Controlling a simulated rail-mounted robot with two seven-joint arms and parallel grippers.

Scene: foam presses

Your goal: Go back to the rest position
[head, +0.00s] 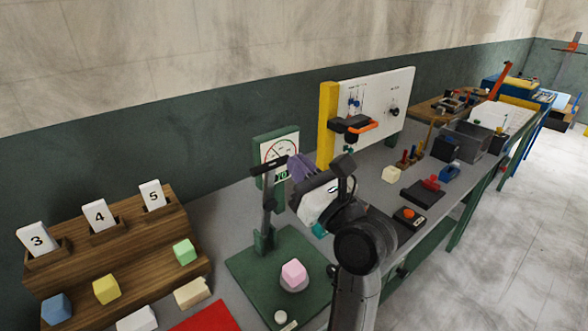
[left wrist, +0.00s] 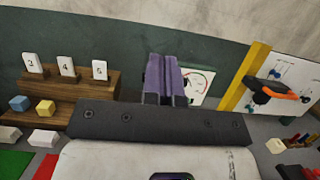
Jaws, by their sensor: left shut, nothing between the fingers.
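My left gripper (head: 300,168) is raised above the bench, in front of the gauge and close to the black lever of the green press. Its purple fingers also show in the left wrist view (left wrist: 165,78), side by side, shut and empty. My left arm reaches up from the bottom of the head view. My right gripper is in neither view.
The green press (head: 262,262) holds a pink foam block (head: 293,273). A wooden stepped rack (head: 130,245) with numbered cards and foam blocks stands left. A gauge (head: 280,150) and a white panel (head: 385,105) stand behind. A red mat (head: 208,318) lies in front.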

